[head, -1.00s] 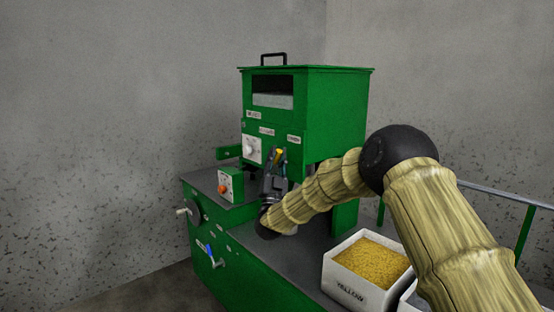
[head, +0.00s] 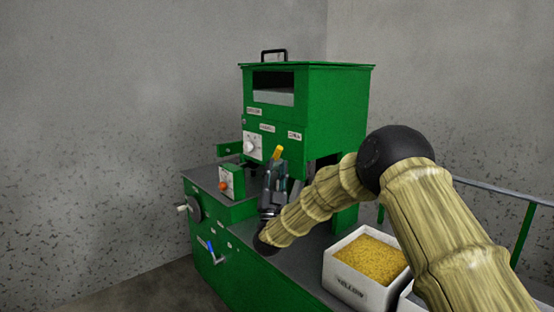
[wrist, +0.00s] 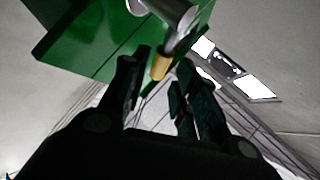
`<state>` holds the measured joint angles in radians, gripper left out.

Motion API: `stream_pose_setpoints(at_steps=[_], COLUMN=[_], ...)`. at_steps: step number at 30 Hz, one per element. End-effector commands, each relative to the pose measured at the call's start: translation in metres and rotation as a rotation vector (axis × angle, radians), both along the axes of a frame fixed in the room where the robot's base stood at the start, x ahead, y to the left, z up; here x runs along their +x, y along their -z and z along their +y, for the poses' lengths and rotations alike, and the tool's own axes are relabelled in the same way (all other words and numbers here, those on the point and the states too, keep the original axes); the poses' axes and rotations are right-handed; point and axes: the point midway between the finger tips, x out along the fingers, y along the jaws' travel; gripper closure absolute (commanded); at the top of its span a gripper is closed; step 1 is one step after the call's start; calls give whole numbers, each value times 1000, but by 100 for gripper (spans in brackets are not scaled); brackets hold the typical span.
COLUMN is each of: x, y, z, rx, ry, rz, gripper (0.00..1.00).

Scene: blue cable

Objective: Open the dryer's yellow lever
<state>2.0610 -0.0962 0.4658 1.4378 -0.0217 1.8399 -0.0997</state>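The green dryer (head: 330,110) stands upright on the machine's dark top. Its yellow lever (head: 278,152) shows just above my gripper (head: 274,164) in the head view. In the wrist view, the lever's yellow tip (wrist: 160,67) hangs on a silver shaft and lies between the two fingers of my gripper (wrist: 160,72). The fingers are spread, with gaps visible beside the yellow tip, so the gripper is open. The gripper points up under the dryer's front face. My arm hides part of the dryer's lower front.
A small green box with an orange knob (head: 224,186) stands left of my gripper. A white dial (head: 251,146) is on the dryer front. A blue-handled lever (head: 211,251) is on the lower front.

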Motion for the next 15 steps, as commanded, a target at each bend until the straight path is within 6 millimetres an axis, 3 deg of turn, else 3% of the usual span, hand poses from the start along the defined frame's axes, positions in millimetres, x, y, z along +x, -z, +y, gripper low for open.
stream_pose_setpoints(at_steps=[7,15], x=[-27,-42], y=[33,50], z=[3,4], rx=[-1,0], ry=[-1,0], rz=[2,1], gripper=[71,71])
